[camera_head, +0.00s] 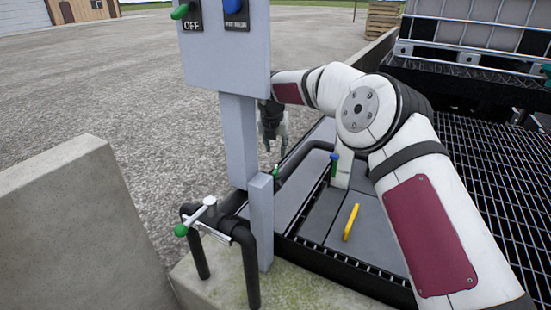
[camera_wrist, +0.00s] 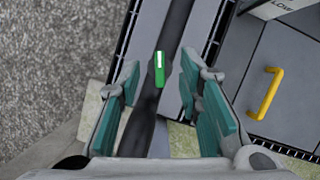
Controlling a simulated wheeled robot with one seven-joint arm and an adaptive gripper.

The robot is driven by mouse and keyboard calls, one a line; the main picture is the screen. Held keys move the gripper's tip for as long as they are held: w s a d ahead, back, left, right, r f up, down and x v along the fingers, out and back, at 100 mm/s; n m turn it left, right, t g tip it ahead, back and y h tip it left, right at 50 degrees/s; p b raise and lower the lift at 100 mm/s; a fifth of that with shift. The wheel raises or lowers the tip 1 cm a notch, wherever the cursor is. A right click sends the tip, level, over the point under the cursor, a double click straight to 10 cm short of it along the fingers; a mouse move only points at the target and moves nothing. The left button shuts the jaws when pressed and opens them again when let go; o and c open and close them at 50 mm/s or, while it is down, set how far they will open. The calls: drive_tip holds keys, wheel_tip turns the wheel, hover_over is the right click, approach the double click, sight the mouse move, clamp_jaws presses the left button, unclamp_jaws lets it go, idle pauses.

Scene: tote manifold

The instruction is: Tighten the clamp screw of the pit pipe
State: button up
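A small green handle with a white stripe (camera_wrist: 160,68), which looks like the clamp screw, sits on a dark pipe (camera_wrist: 172,40) in the wrist view. In the head view the green piece (camera_head: 276,172) shows low beside the grey post, on the pit pipe (camera_head: 300,155). My gripper (camera_head: 274,135) hangs above it, pointing down. In the wrist view its teal-padded fingers (camera_wrist: 160,82) are spread apart, one on each side of the handle in the picture. Nothing is between them in their grip, and they look apart from the handle. The clamp body is hard to make out.
A grey post with a control box (camera_head: 225,45) stands left of my gripper. A black pipe with a green-ended T-handle (camera_head: 205,212) is in front. A yellow handle (camera_head: 351,222) lies on grey covers, near a green-and-blue lever (camera_head: 334,167). A concrete wall (camera_head: 75,230) is at left.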

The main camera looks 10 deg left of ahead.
drive_tip(key=shift+r, duration=0.65)
